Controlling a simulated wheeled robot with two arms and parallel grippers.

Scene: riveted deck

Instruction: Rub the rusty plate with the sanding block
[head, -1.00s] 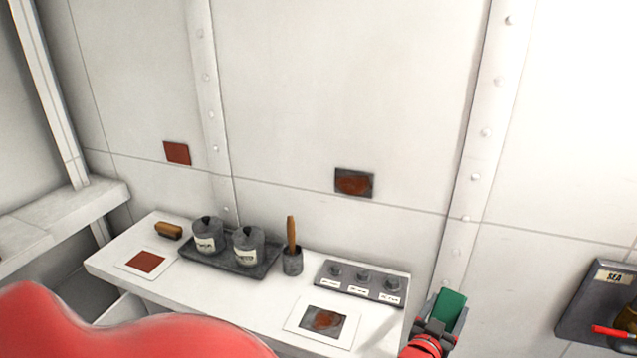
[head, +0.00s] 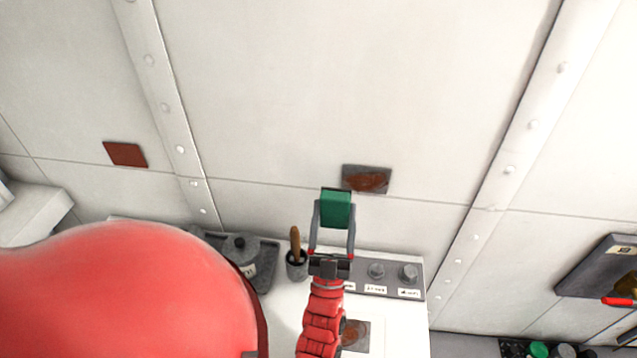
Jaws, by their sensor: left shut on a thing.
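The rusty plate (head: 372,180) is a dark grey square with a brown-orange rust patch, fixed to the white wall. My left gripper (head: 334,214) points up at the wall, shut on the green sanding block (head: 336,205). The block is just below and left of the rusty plate in the head view, its top overlapping the plate's lower left corner. I cannot tell whether it touches the plate or wall. My right gripper is not in view.
A plain red-brown plate (head: 125,154) is on the wall at left. Below, the white table (head: 400,338) bears a brush in a cup (head: 296,262), a lidded pot (head: 241,262), a knob panel (head: 414,284) and a rust-picture card (head: 376,338).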

